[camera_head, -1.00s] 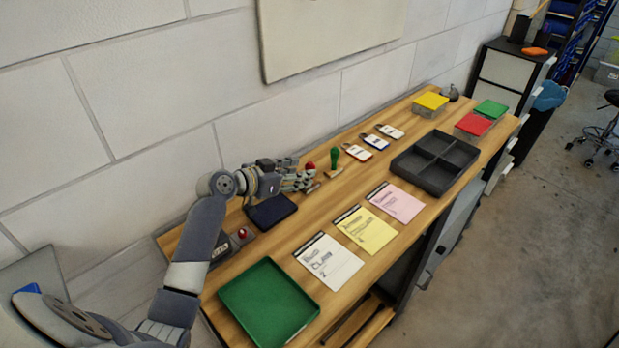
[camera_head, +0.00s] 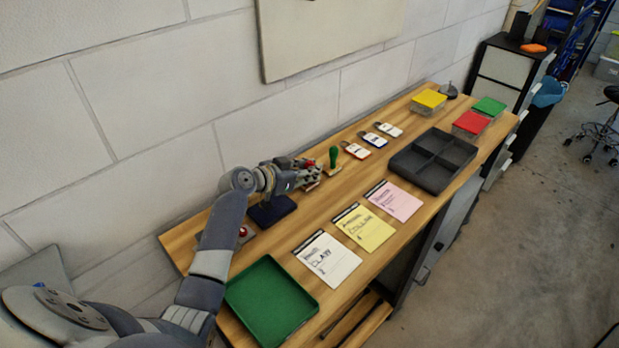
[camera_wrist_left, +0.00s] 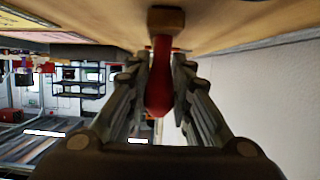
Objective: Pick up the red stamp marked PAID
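The red-handled stamp (camera_wrist_left: 159,85) shows in the left wrist view, its wooden base (camera_wrist_left: 166,19) against the wooden bench top. No marking on it can be read. My left gripper (camera_head: 312,173) is low over the bench in the head view and mostly hides the stamp there. In the wrist view the left gripper's fingers (camera_wrist_left: 160,75) stand on both sides of the red handle. They look open, with a narrow gap at the handle. My right gripper is not in view.
A green-handled stamp (camera_head: 333,158) stands just right of my left gripper. A dark pad (camera_head: 271,212) lies below my left wrist. A green tray (camera_head: 270,302), order cards (camera_head: 328,257), tags (camera_head: 356,150) and a dark divided tray (camera_head: 412,178) are along the bench. The wall is close behind.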

